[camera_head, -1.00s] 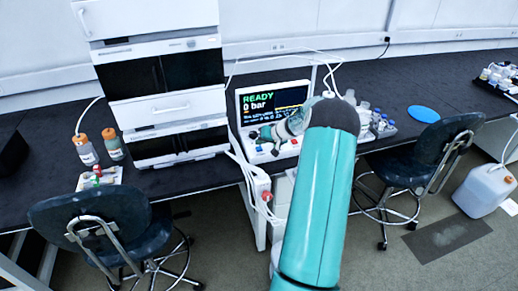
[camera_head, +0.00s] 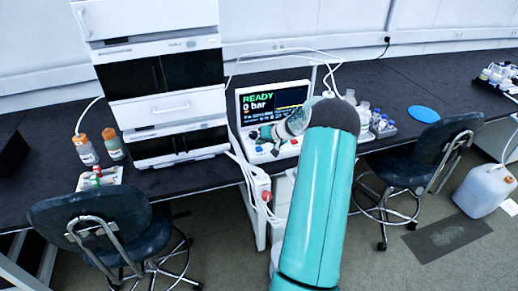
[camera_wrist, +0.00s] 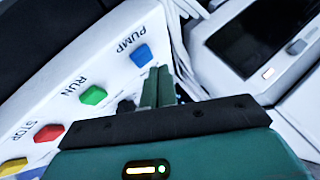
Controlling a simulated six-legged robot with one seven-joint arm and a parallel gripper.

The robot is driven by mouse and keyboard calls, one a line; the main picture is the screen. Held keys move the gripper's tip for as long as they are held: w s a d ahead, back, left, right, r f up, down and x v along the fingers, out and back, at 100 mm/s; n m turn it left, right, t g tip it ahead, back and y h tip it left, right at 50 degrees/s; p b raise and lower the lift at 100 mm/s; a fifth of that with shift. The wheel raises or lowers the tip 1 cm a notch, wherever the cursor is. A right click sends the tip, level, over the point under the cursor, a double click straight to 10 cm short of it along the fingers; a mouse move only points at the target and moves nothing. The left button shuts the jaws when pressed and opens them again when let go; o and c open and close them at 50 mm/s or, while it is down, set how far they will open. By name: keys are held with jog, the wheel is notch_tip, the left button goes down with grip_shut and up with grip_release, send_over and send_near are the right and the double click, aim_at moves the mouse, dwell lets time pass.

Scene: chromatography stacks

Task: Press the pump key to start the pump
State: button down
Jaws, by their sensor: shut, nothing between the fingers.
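The pump key is a blue square key (camera_wrist: 141,55) beside the word PUMP on a white key panel (camera_wrist: 118,52). My gripper (camera_wrist: 160,76) is shut and empty, its fingertips just right of the blue key in the wrist view. I cannot tell whether they touch it; the key's face is in plain sight. In the head view my gripper (camera_head: 268,138) is over the white console, below a screen (camera_head: 272,104) that reads READY and 0 bar.
A green RUN key (camera_wrist: 93,95), a red STOP key (camera_wrist: 49,132) and a yellow key (camera_wrist: 12,167) share the panel. A tall instrument stack (camera_head: 165,105) stands left of the console. Vials (camera_head: 378,122) stand to its right. Two chairs (camera_head: 95,210) (camera_head: 432,155) are at the bench.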

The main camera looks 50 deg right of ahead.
aim_at(261, 149)
jog(key=shift+f, duration=0.15)
jog(key=shift+f, duration=0.3)
jog(key=shift+f, duration=0.5)
dwell(0.7)
jog(key=shift+r, duration=0.9)
jog(key=shift+r, duration=2.55)
